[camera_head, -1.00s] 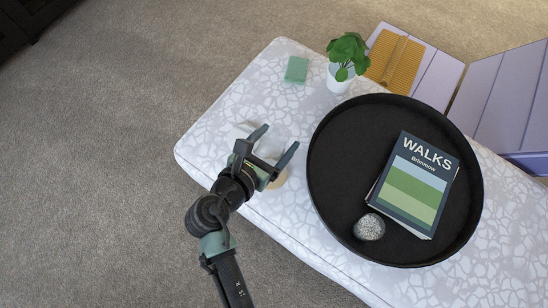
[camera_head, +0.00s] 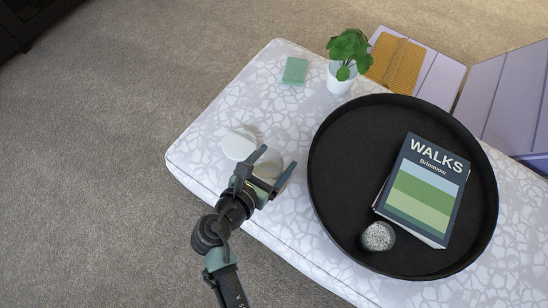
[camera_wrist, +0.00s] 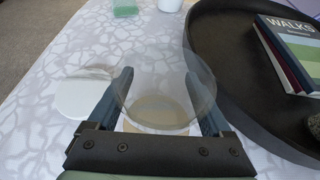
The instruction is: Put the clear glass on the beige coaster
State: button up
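The clear glass (camera_wrist: 165,82) shows in the wrist view between the two fingers of my gripper (camera_wrist: 160,90), its wide rim towards the camera. The fingers lie against its two sides, so my gripper appears shut on it. The beige coaster (camera_wrist: 158,112) shows through and below the glass, in line with it. I cannot tell whether the glass touches the coaster or is above it. In the head view my gripper (camera_head: 278,160) is over the table near its front edge, and the glass is only a faint patch between the fingers; the gripper mostly covers the coaster.
A white round coaster (camera_head: 239,144) lies just left of my gripper. A big black round tray (camera_head: 330,215) with books (camera_head: 425,180) and a speckled ball (camera_head: 378,236) is close on the right. A green block (camera_head: 295,71) and a potted plant (camera_head: 341,77) stand farther back.

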jog(key=shift+o, duration=0.9)
jog(key=shift+r, duration=0.1)
jog(key=shift+s+a+r, duration=0.1)
jog(key=shift+s+r, duration=0.05)
jog(key=shift+r, duration=0.05)
jog(key=p+v, duration=0.5)
jog(key=v, duration=0.6)
jog(key=shift+s+a, duration=0.15)
jog(key=shift+s, duration=0.1)
jog(key=shift+r, duration=0.15)
